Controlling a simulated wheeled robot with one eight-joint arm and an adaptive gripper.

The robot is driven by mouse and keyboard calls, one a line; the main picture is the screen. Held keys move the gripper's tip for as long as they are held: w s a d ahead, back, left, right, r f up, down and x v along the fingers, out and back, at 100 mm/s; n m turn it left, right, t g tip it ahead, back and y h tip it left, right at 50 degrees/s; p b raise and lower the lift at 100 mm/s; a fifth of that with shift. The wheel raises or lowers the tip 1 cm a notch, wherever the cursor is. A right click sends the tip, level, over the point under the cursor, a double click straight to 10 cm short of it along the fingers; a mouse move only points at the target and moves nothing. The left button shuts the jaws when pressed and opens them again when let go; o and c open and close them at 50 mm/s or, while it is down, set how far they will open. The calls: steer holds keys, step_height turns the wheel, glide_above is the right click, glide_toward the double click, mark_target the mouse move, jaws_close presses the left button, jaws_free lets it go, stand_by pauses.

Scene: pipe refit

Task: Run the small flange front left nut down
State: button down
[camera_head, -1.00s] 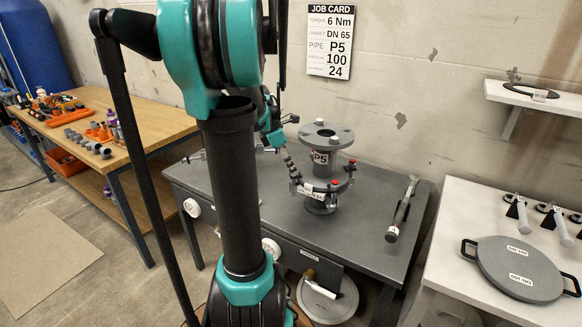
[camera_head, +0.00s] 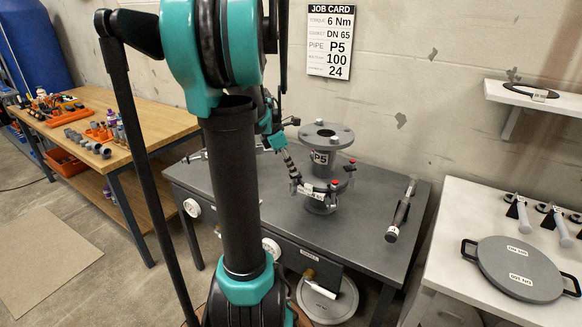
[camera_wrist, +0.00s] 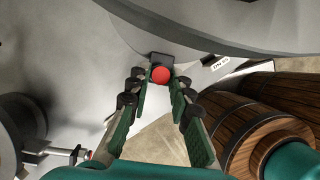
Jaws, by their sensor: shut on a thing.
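The grey pipe spool (camera_head: 321,168), labelled P5, stands upright on the dark grey table between its flanges. Red-topped fasteners (camera_head: 335,184) show on the right of the lower flange joint. My gripper (camera_head: 296,184) is at the left side of this lower joint, beside a white label. In the wrist view, my gripper (camera_wrist: 160,76) has its two green-padded fingers closed on a small red-topped nut (camera_wrist: 160,74) at the flange edge. A dark block sits just behind the red top. The nut's thread and seating are hidden.
A grey tool with a dark grip (camera_head: 398,212) lies on the table's right side. A white bench at right holds a round two-handled grey plate (camera_head: 519,268) and several white-handled tools. A wooden workbench (camera_head: 150,118) with parts stands at left.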

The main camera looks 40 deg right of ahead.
steer(key=shift+m, duration=0.3)
steer(key=m, duration=0.1)
steer(key=m+g+y, duration=0.1)
steer(key=m, duration=0.1)
steer(key=shift+w+d+m, duration=0.15)
steer(key=shift+w+m, duration=0.05)
steer(key=shift+m, duration=0.1)
steer(key=m, duration=0.2)
steer(key=m+g+y, duration=0.1)
steer(key=m, duration=0.1)
steer(key=shift+d+m+y, duration=0.15)
steer(key=shift+m+y, duration=0.15)
steer(key=shift+m, duration=0.1)
steer(key=c, duration=1.4)
jaws_free()
steer(key=shift+o, duration=0.2)
steer(key=shift+r, duration=0.1)
steer(key=v, duration=1.1)
steer(key=shift+w+r, duration=0.3)
steer(key=shift+r, duration=0.05)
